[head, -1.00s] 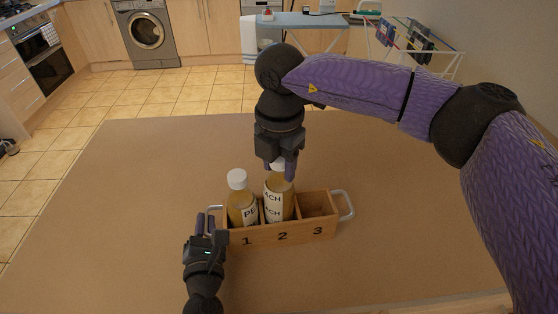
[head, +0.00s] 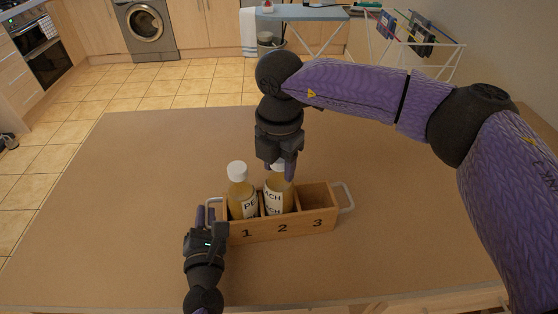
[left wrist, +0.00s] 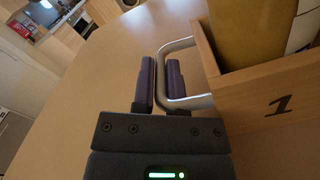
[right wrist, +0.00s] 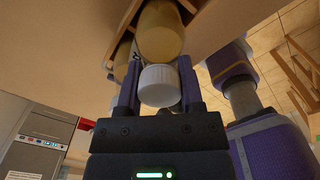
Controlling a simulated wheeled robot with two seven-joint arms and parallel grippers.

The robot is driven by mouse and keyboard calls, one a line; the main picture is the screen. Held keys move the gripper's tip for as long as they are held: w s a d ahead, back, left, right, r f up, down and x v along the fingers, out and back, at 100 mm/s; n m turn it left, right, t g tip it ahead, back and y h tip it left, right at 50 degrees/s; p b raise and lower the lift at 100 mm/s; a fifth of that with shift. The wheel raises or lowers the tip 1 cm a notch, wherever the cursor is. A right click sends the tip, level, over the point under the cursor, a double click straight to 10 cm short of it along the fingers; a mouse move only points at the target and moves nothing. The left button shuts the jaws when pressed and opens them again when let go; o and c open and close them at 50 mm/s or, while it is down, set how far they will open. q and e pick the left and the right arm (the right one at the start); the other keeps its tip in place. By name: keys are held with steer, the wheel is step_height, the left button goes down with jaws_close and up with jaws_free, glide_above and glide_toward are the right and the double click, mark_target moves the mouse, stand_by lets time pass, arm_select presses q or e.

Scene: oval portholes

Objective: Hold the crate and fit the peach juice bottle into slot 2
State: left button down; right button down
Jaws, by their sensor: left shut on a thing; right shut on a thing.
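The wooden crate (head: 262,231) has three slots numbered 1, 2 and 3 and metal handles at its ends. My left gripper (head: 210,216) is shut on the left handle; in the left wrist view the handle (left wrist: 178,44) runs between the fingers (left wrist: 161,82). The peach juice bottle (head: 274,200), labelled "ACH", stands upright in slot 2, its lower part hidden by the front wall. My right gripper (head: 282,172) is above it, shut on its white cap, which shows in the right wrist view (right wrist: 159,86).
A similar bottle (head: 239,196) with a white cap stands in slot 1. Slot 3 (head: 315,198) is empty. The brown table (head: 130,190) is clear around the crate. A blue ironing board (head: 305,12) and a drying rack stand beyond the table.

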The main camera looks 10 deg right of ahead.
steer(key=shift+f, duration=0.55)
steer(key=shift+c, duration=0.7)
jaws_free()
step_height(320, 180, up, 12)
steer(key=shift+r, duration=0.1)
arm_select(q)
steer(key=c, duration=0.6)
jaws_free()
steer(key=shift+s, duration=0.1)
